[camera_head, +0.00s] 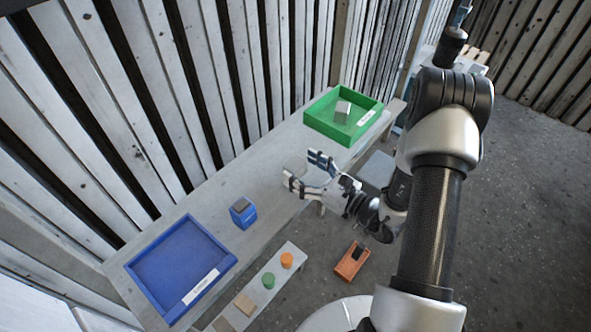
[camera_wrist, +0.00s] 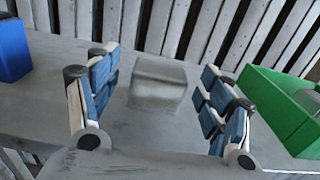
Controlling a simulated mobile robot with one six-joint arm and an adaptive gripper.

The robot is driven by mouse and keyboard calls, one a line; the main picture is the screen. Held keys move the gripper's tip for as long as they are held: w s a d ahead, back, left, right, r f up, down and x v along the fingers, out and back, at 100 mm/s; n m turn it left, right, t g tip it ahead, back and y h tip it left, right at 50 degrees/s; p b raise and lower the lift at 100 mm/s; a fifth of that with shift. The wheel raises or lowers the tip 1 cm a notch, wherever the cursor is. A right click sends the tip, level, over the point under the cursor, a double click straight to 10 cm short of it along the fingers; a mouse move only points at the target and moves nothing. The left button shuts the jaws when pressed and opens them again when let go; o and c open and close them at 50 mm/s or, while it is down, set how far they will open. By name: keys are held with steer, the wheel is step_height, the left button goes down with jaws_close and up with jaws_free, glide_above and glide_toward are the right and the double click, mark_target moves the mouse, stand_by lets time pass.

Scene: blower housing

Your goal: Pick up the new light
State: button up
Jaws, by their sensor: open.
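A pale grey block (camera_wrist: 158,84) stands on the grey table, seen between and beyond my fingers in the wrist view. It is probably the new light, but no label shows on it. In the head view it blends into the tabletop as a pale shape (camera_head: 295,161) beside the fingertips. My gripper (camera_head: 305,171) is open and empty, its fingers pointing at the block from the table's front side. In the wrist view the blue-padded fingers of my gripper (camera_wrist: 158,70) are spread wider than the block, with no clear contact.
A green tray (camera_head: 318,124) holding a grey cube (camera_head: 342,112) stands at the far end. A blue block with a dark top (camera_head: 243,213) and an empty blue tray (camera_head: 141,269) are nearer. A low bench (camera_head: 256,290) carries small pieces. An orange bin (camera_head: 350,262) is on the floor.

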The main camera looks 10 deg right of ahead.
steer(key=shift+x, duration=1.5)
steer(key=shift+d, duration=0.1)
steer(key=shift+c, duration=0.3)
steer(key=c, duration=1.1)
steer(key=shift+c, duration=0.2)
